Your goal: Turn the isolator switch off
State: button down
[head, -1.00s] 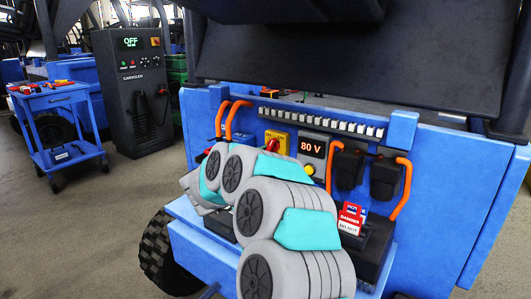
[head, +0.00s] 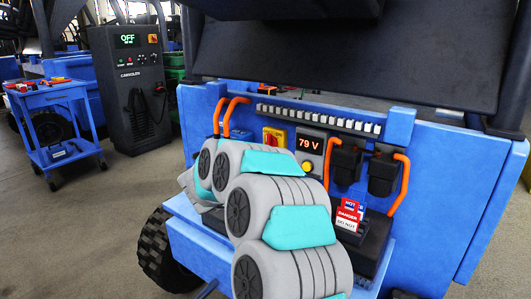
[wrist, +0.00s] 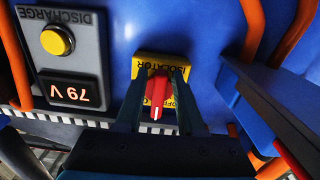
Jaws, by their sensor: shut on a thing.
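The isolator switch has a yellow plate (head: 283,138) and a red handle (wrist: 156,92) on the blue panel. In the wrist view, which is upside down, my gripper (wrist: 158,76) has its dark fingers on both sides of the red handle and is shut on it. The handle stands nearly upright in that picture, its white mark at the lower end, with part of the OFF lettering to its right. In the head view my arm hides the gripper.
A voltage display (head: 310,144) reads 79 V, beside a yellow discharge button (wrist: 56,41). Orange cables (head: 402,185) and black connectors (head: 345,165) are to the right. A blue cart (head: 62,100) stands at left.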

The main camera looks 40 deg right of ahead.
jog(key=shift+s+d+r+n, duration=0.1)
jog(key=shift+r+n, duration=0.1)
jog(key=shift+n, duration=0.4)
jog(key=shift+s+r+n, duration=0.1)
jog(key=shift+r+n, duration=0.1)
jog(key=shift+n, duration=0.4)
